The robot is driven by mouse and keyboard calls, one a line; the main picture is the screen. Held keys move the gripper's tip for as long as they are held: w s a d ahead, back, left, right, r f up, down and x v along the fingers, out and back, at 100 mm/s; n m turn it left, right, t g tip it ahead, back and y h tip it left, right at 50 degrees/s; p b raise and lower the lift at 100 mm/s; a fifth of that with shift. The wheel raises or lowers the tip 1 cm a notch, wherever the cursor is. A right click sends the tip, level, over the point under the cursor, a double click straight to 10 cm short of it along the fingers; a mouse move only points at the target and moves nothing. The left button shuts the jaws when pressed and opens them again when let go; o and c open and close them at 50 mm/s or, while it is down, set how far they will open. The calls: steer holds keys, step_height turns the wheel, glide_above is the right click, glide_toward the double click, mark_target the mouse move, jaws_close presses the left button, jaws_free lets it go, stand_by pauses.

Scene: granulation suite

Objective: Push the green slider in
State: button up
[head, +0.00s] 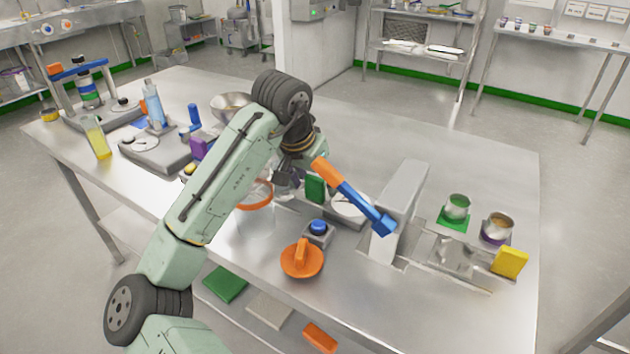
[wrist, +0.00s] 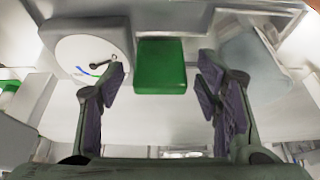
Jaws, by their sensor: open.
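The green slider (wrist: 160,66) shows in the wrist view as a green block against a grey housing, at the top middle between my fingertips. It also shows in the head view (head: 315,188) as a small upright green block just right of my gripper. My gripper (wrist: 163,82) is open and empty, with one dark finger on each side of the slider's line. In the head view my gripper (head: 287,181) is partly hidden behind my arm. I cannot tell whether the fingertips touch the slider; a gap shows on both sides.
A white dial (head: 349,208) stands beside the slider, with an orange-and-blue lever (head: 352,195) above it. A blue button (head: 318,227), an orange knob (head: 301,260) and an orange-rimmed bowl (head: 256,196) are close by. The front right of the steel table (head: 380,310) is clear.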

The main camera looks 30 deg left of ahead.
steer(key=shift+w+f, duration=0.2)
steer(key=shift+f, duration=0.25)
jaws_close()
stand_by(0.6)
